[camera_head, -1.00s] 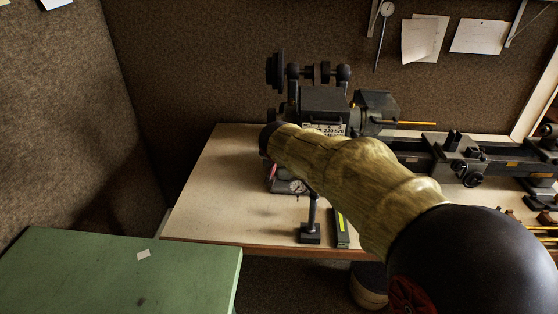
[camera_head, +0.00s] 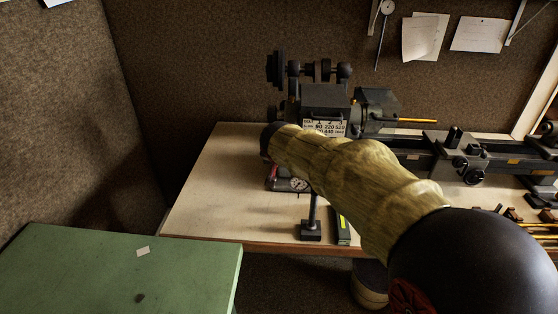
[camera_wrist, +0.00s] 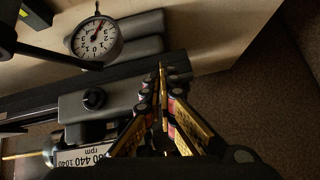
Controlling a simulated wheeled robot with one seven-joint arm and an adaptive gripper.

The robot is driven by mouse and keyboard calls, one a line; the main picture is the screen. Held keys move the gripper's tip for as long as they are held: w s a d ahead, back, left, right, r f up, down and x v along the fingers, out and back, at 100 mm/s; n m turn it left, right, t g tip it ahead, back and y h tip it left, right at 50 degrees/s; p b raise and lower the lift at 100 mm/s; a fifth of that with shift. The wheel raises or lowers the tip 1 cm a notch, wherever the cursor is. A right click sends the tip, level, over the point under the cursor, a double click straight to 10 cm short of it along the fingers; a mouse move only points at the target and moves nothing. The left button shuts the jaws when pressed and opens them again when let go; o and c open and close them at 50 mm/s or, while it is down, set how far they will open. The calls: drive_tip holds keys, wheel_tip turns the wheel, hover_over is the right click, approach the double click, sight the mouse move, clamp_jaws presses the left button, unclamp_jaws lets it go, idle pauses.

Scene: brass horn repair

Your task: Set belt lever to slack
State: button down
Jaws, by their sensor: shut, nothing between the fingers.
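The small lathe's dark headstock (camera_head: 325,98) stands on the bench, with a white speed plate (camera_head: 325,127) on its front and belt pulleys (camera_head: 318,71) behind and above it. I cannot pick out the belt lever for certain in either view; my sleeved arm covers part of the headstock front. In the wrist view my gripper (camera_wrist: 161,80) is shut, its fingertips together beside the grey headstock casting (camera_wrist: 120,98) with its dark knob (camera_wrist: 94,98). Nothing shows between the fingers. The speed plate also shows at the lower left of the wrist view (camera_wrist: 88,160). My gripper is hidden in the head view.
A dial gauge (camera_head: 298,184) on a stand (camera_head: 311,230) is close to my arm; its face shows in the wrist view (camera_wrist: 97,40). A green-topped surface (camera_head: 110,270) is at front left. The bench's left part (camera_head: 205,195) is clear. The lathe bed extends right.

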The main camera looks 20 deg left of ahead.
drive_tip(key=p+v, duration=0.3)
drive_tip(key=v, duration=0.8)
drive_tip(key=shift+s+d+f, duration=0.25)
drive_tip(key=shift+s+d, duration=0.2)
drive_tip(key=shift+s, duration=0.05)
